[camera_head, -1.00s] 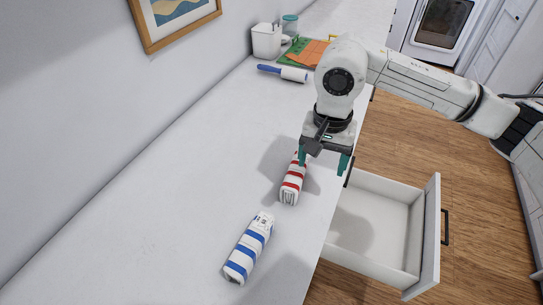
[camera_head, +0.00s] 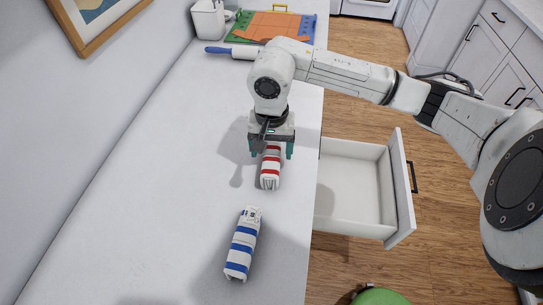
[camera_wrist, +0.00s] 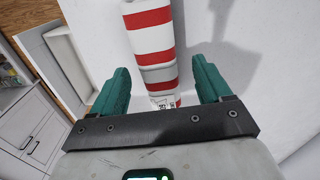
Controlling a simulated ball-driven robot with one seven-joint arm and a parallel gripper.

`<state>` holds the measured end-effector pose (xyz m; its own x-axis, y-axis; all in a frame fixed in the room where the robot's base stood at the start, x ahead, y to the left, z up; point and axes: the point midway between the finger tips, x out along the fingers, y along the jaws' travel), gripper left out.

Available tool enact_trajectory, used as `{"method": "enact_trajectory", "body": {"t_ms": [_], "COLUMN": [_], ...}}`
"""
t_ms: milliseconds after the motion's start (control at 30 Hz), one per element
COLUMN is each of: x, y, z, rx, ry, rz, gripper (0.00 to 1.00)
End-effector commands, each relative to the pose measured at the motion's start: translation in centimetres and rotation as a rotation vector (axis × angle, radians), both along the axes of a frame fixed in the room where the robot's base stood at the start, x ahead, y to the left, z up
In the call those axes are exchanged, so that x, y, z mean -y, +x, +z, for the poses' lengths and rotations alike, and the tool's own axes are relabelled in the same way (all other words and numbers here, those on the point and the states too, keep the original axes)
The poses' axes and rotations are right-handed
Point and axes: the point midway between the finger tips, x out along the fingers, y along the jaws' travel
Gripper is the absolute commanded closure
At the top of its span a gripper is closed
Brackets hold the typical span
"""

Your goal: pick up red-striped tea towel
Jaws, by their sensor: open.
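The red-striped tea towel (camera_head: 270,172) is a rolled white bundle with red bands, lying on the white counter. It also shows in the wrist view (camera_wrist: 152,50), running up between the two fingers. My gripper (camera_head: 271,151) is open above its far end, with one green fingertip on each side. In the wrist view my gripper (camera_wrist: 160,88) has clear gaps between both fingers and the towel. I cannot tell how high the fingertips are above the counter. The towel's far end is partly hidden by my gripper in the head view.
A blue-striped rolled towel (camera_head: 242,245) lies nearer on the counter (camera_head: 150,220). An open white drawer (camera_head: 355,185) juts out right of the counter edge. A lint roller (camera_head: 234,52), a white container (camera_head: 208,18) and a green and orange item (camera_head: 270,27) are at the back.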

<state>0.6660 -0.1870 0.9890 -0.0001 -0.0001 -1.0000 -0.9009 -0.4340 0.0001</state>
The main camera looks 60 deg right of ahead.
Motion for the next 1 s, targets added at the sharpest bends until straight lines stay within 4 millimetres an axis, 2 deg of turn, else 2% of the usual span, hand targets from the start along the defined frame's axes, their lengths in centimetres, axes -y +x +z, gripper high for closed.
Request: {"method": "enact_trajectory", "body": {"t_ms": [300, 633, 1000], "x": [0.1, 0.2, 0.2], "y": [0.0, 0.0, 0.0], "z": [-3.4, -4.0, -4.0], "rx": [0.000, 0.000, 0.000], "ry": [0.003, 0.000, 0.000], "rz": [-0.002, 0.001, 0.001], "gripper": [0.22, 0.22, 0.57]}}
